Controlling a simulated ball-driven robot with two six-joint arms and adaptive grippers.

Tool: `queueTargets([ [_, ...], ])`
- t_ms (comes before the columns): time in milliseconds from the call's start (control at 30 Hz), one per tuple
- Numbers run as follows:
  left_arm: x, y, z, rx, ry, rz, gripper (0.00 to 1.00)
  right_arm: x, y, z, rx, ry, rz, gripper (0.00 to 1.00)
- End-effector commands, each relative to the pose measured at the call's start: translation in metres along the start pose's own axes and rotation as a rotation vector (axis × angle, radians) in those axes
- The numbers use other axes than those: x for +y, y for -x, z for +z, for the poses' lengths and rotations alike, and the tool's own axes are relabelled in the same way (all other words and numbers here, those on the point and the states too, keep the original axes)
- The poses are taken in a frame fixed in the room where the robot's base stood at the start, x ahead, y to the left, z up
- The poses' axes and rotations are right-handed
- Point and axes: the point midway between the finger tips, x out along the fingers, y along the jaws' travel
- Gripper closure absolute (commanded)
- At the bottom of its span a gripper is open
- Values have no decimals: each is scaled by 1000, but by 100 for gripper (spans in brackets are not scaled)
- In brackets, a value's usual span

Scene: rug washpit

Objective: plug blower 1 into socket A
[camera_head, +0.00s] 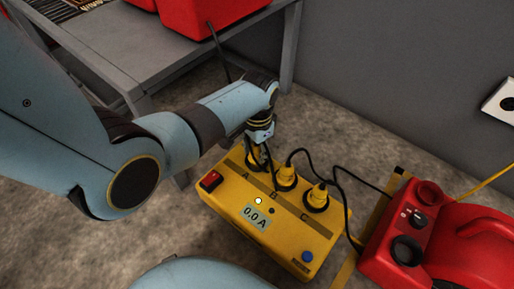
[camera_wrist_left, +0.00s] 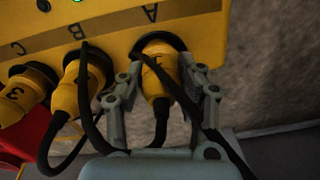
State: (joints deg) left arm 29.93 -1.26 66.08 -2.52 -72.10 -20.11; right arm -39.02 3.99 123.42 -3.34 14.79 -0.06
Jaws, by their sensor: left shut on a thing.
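The yellow power box (camera_head: 290,238) lies on the floor in the head view, its sockets lettered A, B and C. My left gripper (camera_head: 259,147) is over socket A, shut on the yellow plug marked 1 (camera_wrist_left: 158,78). In the left wrist view the fingers stand on either side of this plug. Its front end is at the dark ring of socket A (camera_wrist_left: 173,39), in line with it; I cannot tell how deep it sits. The display (camera_head: 256,217) reads 0.0 A. My right gripper is not in view.
Yellow plugs stand in socket B (camera_head: 286,177) and socket C (camera_head: 317,197), with black cables looping right. A red blower (camera_head: 484,253) stands at right. A grey table (camera_head: 185,50) is behind my arm. A white wall outlet (camera_head: 501,102) is at far right.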

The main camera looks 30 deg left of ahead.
Motion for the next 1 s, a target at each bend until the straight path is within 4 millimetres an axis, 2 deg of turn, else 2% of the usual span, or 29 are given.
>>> queueTargets([
  [67, 0, -3, 0, -1, 0, 0, 100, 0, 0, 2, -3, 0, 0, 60],
  [100, 0, -2, 0, 0, 0, 0, 61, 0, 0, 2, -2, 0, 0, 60],
  [300, 0, -2, 0, 1, 0, 0, 38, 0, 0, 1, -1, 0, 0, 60],
  [533, 0, -1, 0, 0, 0, 0, 38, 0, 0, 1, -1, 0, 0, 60],
  [667, 0, 6, -1, 3, 0, -1, 38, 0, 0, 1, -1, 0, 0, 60],
  [767, 0, 20, -1, 3, 0, -1, 38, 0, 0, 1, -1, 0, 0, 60],
  [1000, 0, 75, -1, 5, 1, -2, 38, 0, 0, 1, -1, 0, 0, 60],
])
